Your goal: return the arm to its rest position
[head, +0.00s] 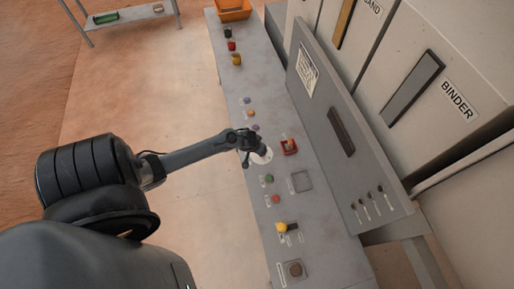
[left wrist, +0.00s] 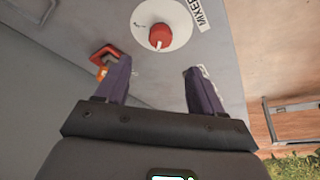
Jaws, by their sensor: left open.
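My left arm comes in from the left in the head view, and its gripper (head: 247,150) is over the grey control panel (head: 240,95). The gripper is beside a white round dial plate, and partly covers it. In the left wrist view the left gripper (left wrist: 153,85) is open, its two fingers apart with nothing between them. Beyond the fingertips is a red knob (left wrist: 160,36) on a white round plate, with a label reading "MIXE" and a cut-off letter. The knob and fingers look apart. My right gripper is not in view.
A red-framed switch (head: 289,146) sits just right of the gripper; coloured buttons and a yellow knob (head: 281,227) line the panel. An orange bin (head: 233,9) is at the far end. Tall cabinets (head: 430,70) stand on the right. The floor left of the panel is open.

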